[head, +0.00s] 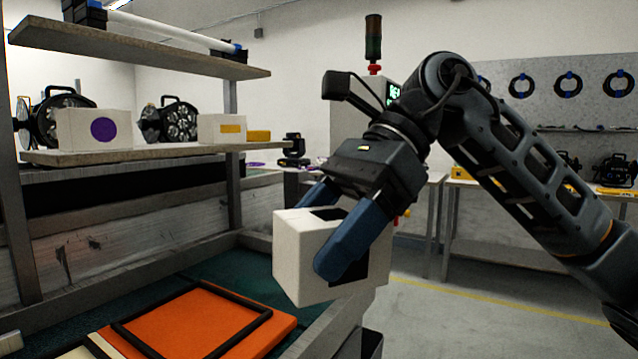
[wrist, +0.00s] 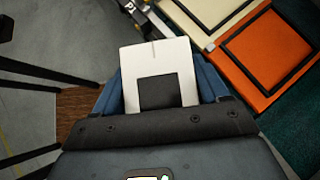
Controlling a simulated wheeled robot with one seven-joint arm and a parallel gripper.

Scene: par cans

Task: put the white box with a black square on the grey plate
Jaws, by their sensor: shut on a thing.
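The white box with a black square (head: 300,258) is between the blue fingers of my gripper (head: 345,232), held in the air to the right of the bench's orange plate. My gripper is shut on it. In the wrist view the white box (wrist: 160,62) shows its black square, with a blue finger of my gripper (wrist: 160,85) on each side. No grey plate can be made out in either view.
An orange plate with a black frame (head: 200,322) lies on the green bench top, beside a cream one (head: 85,350). A shelf above holds a white box with a purple circle (head: 95,129) and a white box with a yellow mark (head: 222,128). Grey floor is open at right.

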